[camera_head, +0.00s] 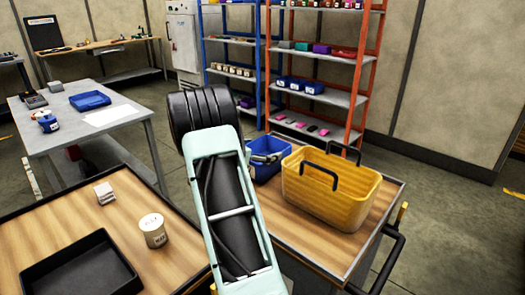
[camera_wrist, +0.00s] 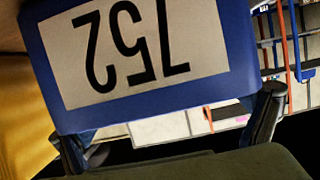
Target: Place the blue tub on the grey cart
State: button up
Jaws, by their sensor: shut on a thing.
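The blue tub (camera_head: 265,172) shows in the head view just right of my arm, beside a yellow basket. In the wrist view the blue tub (camera_wrist: 240,50) fills the upper middle, with a pale label reading 752 upside down. My gripper (camera_wrist: 170,135) has a finger at each side of the tub's near edge and is shut on it. My arm hides part of the tub in the head view. A cart with a wooden top, grey rim (camera_head: 305,262) and black push handle lies under or behind the tub; I cannot tell whether the tub touches it.
The yellow basket (camera_head: 330,192) with black handles stands close beside the tub. A wooden surface at front left holds a black tray (camera_head: 80,270), a tin (camera_head: 153,230) and a small white block (camera_head: 104,193). A grey table (camera_head: 135,112) holds a blue tray (camera_head: 90,101). Shelves stand behind.

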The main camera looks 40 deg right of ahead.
jog(key=o, duration=1)
jog(key=shift+f, duration=0.1)
jog(key=shift+o, duration=0.2)
jog(key=shift+a+r, duration=0.15)
jog(key=shift+r, duration=0.05)
jog(key=w+v, duration=0.1)
jog(key=v, duration=1)
jog(key=shift+s+a+p, duration=0.35)
jog(key=shift+s+p, duration=0.1)
jog(key=shift+s, duration=0.05)
jog(key=shift+r, duration=0.1)
